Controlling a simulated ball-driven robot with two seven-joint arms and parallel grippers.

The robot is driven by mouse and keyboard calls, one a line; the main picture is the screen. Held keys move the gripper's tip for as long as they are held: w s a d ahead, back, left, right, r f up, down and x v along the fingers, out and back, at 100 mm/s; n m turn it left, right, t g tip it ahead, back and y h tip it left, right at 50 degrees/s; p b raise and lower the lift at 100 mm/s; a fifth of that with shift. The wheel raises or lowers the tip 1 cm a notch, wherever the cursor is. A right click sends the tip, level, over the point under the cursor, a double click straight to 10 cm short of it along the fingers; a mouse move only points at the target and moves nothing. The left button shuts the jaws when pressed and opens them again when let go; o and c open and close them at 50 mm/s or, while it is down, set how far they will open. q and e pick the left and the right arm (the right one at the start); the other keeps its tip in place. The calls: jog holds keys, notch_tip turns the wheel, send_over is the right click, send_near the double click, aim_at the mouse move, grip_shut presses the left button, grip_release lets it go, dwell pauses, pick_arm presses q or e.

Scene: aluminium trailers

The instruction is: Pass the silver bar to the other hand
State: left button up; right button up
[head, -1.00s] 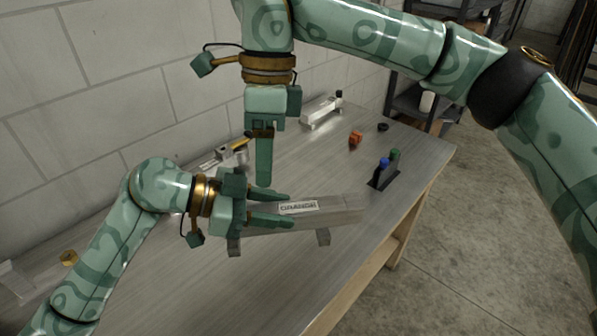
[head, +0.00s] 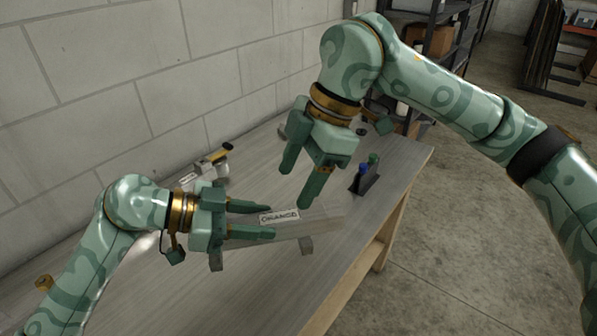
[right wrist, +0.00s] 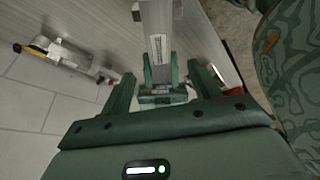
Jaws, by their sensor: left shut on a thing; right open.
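The silver bar (head: 318,222) carries a white label with dark lettering and points to the right over the bench in the head view. My left gripper (head: 255,219) is shut on the bar near its left end. My right gripper (head: 296,188) is open, pointing down, above and behind the bar. In the right wrist view, the bar (right wrist: 158,25) runs up from my left gripper (right wrist: 161,80), between and beyond the open right fingers (right wrist: 160,92). The right fingers do not appear to touch the bar.
The metal-topped bench (head: 200,300) has open room in front. A yellow-and-black handled tool (head: 209,164) lies near the block wall and also shows in the right wrist view (right wrist: 62,58). A dark holder (head: 364,180) with blue- and green-topped items stands right of the bar.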

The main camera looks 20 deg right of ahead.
aim_at(278, 217)
jog(key=shift+w+f+m, duration=0.1)
jog(key=shift+m, duration=0.7)
jog(key=shift+a+f, duration=0.1)
jog(key=shift+f, duration=0.25)
jog(key=x, duration=1.1)
jog(key=shift+a, duration=0.1)
jog(key=c, duration=0.9)
jog(key=o, duration=0.9)
